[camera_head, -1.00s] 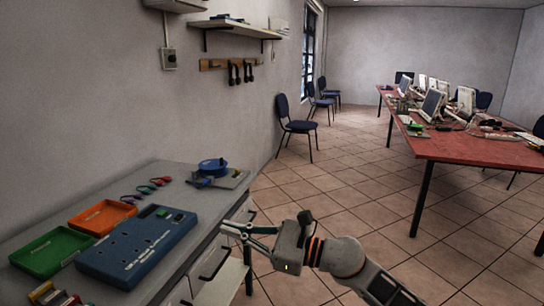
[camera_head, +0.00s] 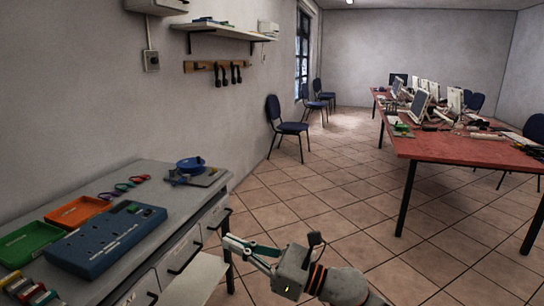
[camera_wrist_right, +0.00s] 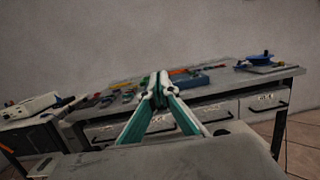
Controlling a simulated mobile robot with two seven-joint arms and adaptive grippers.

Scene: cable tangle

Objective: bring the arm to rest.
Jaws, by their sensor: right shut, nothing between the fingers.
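My right gripper (camera_head: 229,239) shows at the bottom middle of the head view, in front of the workbench's drawers. Its green and white fingers are shut with nothing between them, and they point left toward the bench. The wrist view shows the same closed fingertips (camera_wrist_right: 160,78) with the bench beyond them. They are apart from the objects on the bench top. My left gripper is not in view.
The grey workbench (camera_head: 150,215) carries a blue box (camera_head: 105,240), an orange tray (camera_head: 78,210), a green tray (camera_head: 28,243) and a blue spool (camera_head: 190,165). A red table (camera_head: 440,148) with computers stands right. Open tiled floor (camera_head: 300,195) lies between.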

